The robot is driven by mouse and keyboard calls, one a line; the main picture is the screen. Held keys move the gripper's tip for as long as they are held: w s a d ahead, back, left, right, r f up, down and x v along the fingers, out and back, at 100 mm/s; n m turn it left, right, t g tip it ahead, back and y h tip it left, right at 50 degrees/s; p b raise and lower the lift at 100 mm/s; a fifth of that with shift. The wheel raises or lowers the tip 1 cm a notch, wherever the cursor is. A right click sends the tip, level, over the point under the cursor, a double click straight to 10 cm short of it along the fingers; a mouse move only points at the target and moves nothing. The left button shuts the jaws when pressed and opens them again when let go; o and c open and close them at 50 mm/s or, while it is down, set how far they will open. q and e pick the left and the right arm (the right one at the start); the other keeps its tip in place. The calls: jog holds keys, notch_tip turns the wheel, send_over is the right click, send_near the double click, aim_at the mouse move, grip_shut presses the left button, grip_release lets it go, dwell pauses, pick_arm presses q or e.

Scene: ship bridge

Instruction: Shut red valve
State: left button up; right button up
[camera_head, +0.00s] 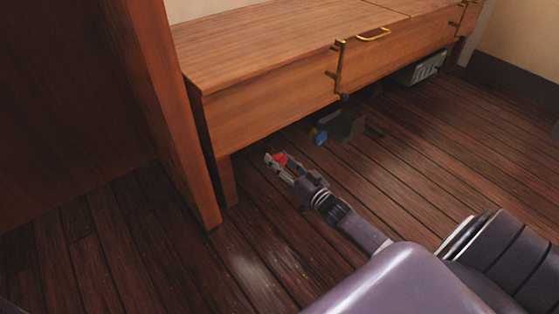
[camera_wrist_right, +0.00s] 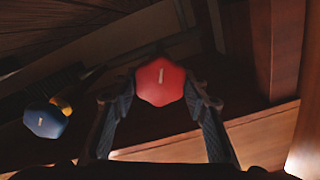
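The red valve (camera_head: 280,159) is a small red handle low under the front edge of the wooden bench. In the right wrist view it is a red rounded hexagon (camera_wrist_right: 160,82) with a pale mark in its middle. My right gripper (camera_head: 281,163) reaches in low over the floor, with the valve between its fingertips. The wrist view shows one finger on each side of the valve, very close to its edges (camera_wrist_right: 160,95). Whether the fingers press on it cannot be told. My left gripper is not in view.
A blue valve (camera_head: 320,137), also in the wrist view (camera_wrist_right: 46,120), is beside the red one, near dark fittings (camera_head: 345,125). The wooden bench (camera_head: 260,50) overhangs them. A bench leg (camera_head: 228,180) and wooden panel (camera_head: 165,110) stand left. A grey crate (camera_head: 420,69) lies farther back. Floor in front is clear.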

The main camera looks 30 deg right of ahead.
jog(key=c, duration=0.4)
